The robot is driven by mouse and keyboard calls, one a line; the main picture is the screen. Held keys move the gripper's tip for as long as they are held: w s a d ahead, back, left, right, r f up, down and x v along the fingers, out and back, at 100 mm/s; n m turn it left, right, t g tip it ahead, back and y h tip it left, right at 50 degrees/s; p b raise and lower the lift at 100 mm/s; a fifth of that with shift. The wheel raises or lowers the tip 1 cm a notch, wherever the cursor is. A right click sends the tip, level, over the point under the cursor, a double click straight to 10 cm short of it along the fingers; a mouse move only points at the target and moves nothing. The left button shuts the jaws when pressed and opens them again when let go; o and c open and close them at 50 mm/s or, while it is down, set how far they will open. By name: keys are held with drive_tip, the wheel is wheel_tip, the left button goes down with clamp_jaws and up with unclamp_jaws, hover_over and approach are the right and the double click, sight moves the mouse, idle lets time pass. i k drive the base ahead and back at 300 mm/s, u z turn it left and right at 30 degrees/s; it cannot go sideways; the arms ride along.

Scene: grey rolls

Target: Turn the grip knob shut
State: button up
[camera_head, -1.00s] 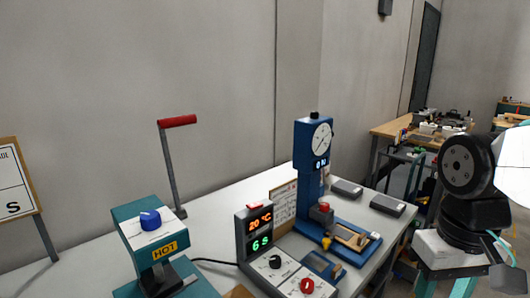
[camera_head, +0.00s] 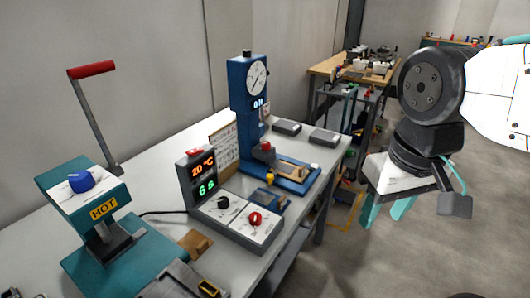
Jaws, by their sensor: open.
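A red knob (camera_head: 255,219) and a black knob (camera_head: 223,202) are on the grey control box (camera_head: 235,225). I cannot tell which one is the grip knob. My gripper (camera_head: 384,214), with teal fingers, is open and empty, pointing down beyond the bench's right edge, well apart from the knobs.
A teal hot press (camera_head: 85,205) with a blue knob and a red-handled lever (camera_head: 92,70) stands at left. Two grey blocks (camera_head: 287,127) lie behind the stand. A wooden workbench (camera_head: 340,68) is farther back. The floor at right is clear.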

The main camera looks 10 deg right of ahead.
sight(266, 146)
drive_tip(key=z, duration=0.05)
drive_tip(key=k, duration=0.6)
drive_tip(key=z, duration=0.6)
drive_tip(key=i, duration=1.25)
drive_tip(key=z, duration=0.35)
